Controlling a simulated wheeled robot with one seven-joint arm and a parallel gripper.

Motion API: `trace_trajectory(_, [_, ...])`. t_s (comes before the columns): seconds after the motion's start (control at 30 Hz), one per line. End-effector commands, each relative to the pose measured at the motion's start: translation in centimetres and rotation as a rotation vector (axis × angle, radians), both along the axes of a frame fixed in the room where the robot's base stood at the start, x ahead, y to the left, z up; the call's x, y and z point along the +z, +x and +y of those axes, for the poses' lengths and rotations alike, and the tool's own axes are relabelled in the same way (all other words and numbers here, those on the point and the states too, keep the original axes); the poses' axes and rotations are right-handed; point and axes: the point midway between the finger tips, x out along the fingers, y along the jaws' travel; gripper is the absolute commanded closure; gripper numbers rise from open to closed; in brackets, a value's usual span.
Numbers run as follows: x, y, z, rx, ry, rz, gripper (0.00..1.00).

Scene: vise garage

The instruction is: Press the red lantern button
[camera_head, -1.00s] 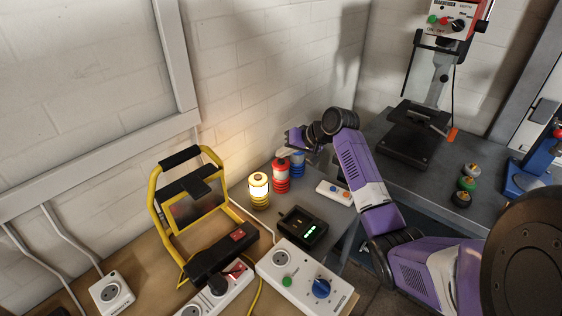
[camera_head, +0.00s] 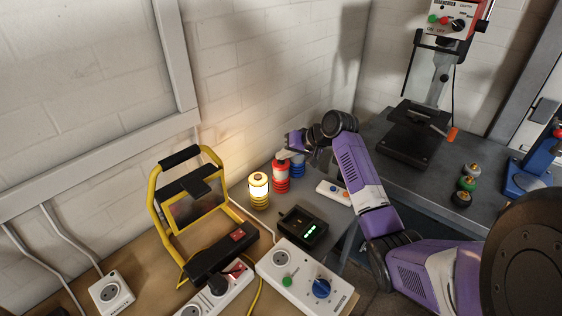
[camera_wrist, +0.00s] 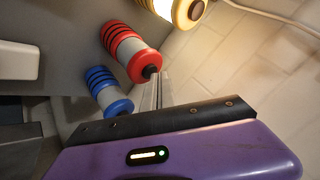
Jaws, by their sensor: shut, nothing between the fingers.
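The red lantern (camera_head: 281,180) stands on the grey bench between a glowing yellow lantern (camera_head: 259,192) and a blue lantern (camera_head: 298,168). My gripper (camera_head: 284,154) is shut and empty, with its tips just above the red lantern's top; the head view does not show whether they touch. In the wrist view the red lantern (camera_wrist: 130,52) shows a dark button (camera_wrist: 150,72) on its end. The blue lantern (camera_wrist: 107,90) is beside it, and the yellow lantern (camera_wrist: 180,8) is cut off by the top edge. The red lantern looks unlit.
A black charger (camera_head: 303,228) and a white button box (camera_head: 334,193) are near the lanterns. A yellow-framed work light (camera_head: 190,205) stands at the left. A socket box (camera_head: 305,278) with a blue knob is in front. The wall (camera_head: 270,80) is close behind.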

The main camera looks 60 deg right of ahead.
Motion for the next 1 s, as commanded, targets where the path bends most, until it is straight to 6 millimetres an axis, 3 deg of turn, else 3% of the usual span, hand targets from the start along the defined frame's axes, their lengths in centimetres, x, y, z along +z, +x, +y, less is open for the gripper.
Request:
trace_trajectory(0.67, [-0.5, 0.0, 0.0, 0.0, 0.002, 0.001, 1.0])
trace_trajectory(1.0, [1.0, 0.0, 0.0, 0.0, 0.001, 0.001, 1.0])
